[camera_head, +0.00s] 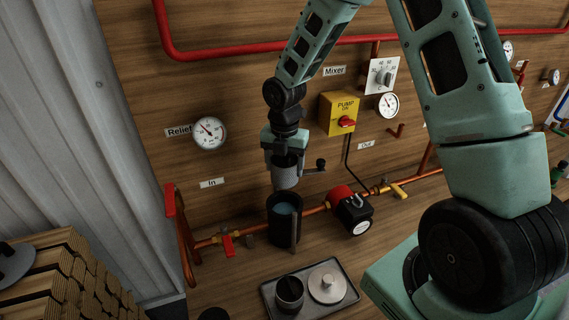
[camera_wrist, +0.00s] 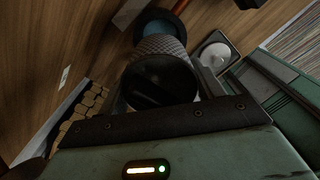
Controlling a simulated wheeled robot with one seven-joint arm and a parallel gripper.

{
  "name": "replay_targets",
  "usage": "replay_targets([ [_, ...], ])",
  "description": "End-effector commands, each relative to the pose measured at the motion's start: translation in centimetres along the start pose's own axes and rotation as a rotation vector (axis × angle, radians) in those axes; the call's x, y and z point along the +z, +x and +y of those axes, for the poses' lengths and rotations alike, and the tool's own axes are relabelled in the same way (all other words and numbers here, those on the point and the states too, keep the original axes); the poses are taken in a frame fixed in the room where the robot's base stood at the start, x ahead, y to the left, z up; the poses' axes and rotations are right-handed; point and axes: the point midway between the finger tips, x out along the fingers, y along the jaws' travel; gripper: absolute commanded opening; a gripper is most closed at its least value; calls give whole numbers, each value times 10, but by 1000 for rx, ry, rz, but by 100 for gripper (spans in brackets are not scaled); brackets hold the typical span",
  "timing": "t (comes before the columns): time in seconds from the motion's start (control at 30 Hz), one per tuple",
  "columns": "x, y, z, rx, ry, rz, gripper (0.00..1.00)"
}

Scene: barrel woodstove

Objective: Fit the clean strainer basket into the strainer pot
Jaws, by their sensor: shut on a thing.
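My gripper (camera_head: 286,160) is shut on a grey mesh strainer basket (camera_head: 286,177) and holds it upright. In the wrist view the basket (camera_wrist: 160,47) hangs from the jaws, its dark round top between the fingers. The strainer pot (camera_head: 284,222) is a dark open cylinder below the basket, with bluish water inside. The basket's lower end is just above the pot's rim, apparently apart from it. In the wrist view part of the pot's rim (camera_wrist: 172,20) shows beyond the basket; the rest is hidden behind it.
A tray (camera_head: 267,291) in front of the pot holds a dark cup-like basket (camera_head: 290,292) and a round pale lid (camera_head: 327,284). A red pump (camera_head: 348,206) and copper pipe with valves run beside the pot. A black-knobbed handle (camera_head: 320,164) is close right of my gripper.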

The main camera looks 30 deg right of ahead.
Motion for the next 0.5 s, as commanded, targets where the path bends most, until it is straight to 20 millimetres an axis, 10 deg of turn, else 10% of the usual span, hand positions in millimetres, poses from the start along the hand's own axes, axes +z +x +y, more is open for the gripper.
replay_targets([
  [0.5, 0, 11, 0, -1, 0, 0, 35],
])
